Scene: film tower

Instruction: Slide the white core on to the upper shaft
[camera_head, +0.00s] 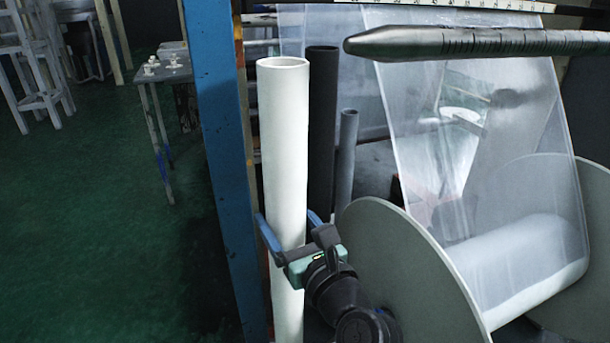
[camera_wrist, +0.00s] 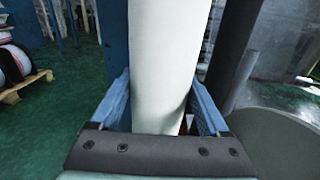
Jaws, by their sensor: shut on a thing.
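The white core (camera_head: 284,150) is a long white tube that stands upright in the head view, its open top end up. It also fills the middle of the wrist view (camera_wrist: 165,60). My gripper (camera_head: 285,220) is shut around the core below its mid-height, one blue finger on each side. The fingers also show in the wrist view (camera_wrist: 163,108). The upper shaft (camera_head: 480,42) is a grey metal bar with a tapered left end, lying level at the upper right. The core stands apart from it, to the left of its tip. The core's lower end is out of frame.
A blue post (camera_head: 218,150) stands close left of the core. A dark tube (camera_head: 321,120) and a shorter grey tube (camera_head: 346,150) stand behind it. A large disc (camera_head: 385,265) and clear film (camera_head: 500,140) lie to the right. The green floor (camera_head: 100,220) at left is open.

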